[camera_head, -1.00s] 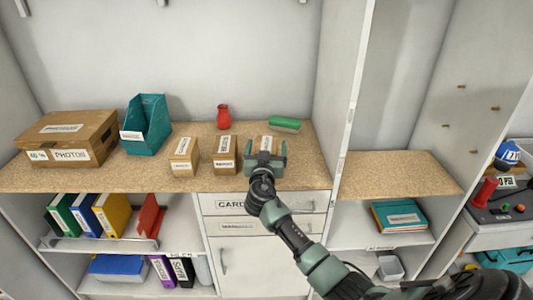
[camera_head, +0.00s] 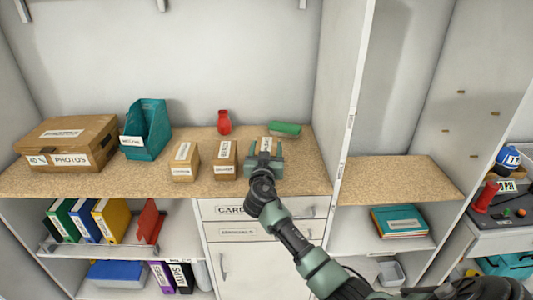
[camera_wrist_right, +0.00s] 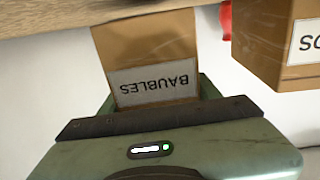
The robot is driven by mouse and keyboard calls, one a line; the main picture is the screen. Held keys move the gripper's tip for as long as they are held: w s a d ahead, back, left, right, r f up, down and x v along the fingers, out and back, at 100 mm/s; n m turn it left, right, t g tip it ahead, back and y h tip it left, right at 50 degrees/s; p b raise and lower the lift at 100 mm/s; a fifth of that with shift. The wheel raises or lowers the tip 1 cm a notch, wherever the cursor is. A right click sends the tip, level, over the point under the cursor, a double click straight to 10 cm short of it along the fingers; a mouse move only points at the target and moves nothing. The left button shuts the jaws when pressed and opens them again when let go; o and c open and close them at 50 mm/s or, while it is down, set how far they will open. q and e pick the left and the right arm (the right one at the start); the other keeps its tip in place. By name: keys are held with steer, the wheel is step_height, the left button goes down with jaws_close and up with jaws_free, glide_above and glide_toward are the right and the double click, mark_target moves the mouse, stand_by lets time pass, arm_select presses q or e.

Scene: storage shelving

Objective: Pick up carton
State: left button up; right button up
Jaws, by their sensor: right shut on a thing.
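Three small brown cartons with white labels stand in a row on the wooden countertop. The rightmost carton (camera_head: 266,144) is between the fingers of my right gripper (camera_head: 264,161), which is shut on it and hides much of its front. In the right wrist view this carton (camera_wrist_right: 160,45) has a label reading BAUBLES, upside down in the picture, and sits between my jaws. The middle carton (camera_head: 225,155) and the left carton (camera_head: 184,160) stand to its left. In the head view I cannot tell whether the held carton touches the counter. My left gripper is not in view.
A red vase (camera_head: 223,122) and a green object (camera_head: 285,129) stand behind the cartons. A teal file holder (camera_head: 150,132) and a large PHOTOS box (camera_head: 100,140) are farther left. A tall white divider (camera_head: 345,110) is to the right. Some bare counter lies before it.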

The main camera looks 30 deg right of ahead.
step_height(320, 180, up, 19)
steer(key=b, duration=0.1)
steer(key=shift+f, duration=0.2)
stand_by(0.3)
steer(key=shift+n+t+y, duration=0.5)
steer(key=shift+n+y, duration=0.1)
steer(key=shift+y, duration=0.2)
step_height(320, 180, down, 15)
steer(key=b, duration=0.8)
steer(key=shift+f, duration=0.2)
steer(key=shift+f+b, duration=0.4)
steer(key=shift+f, duration=1.85)
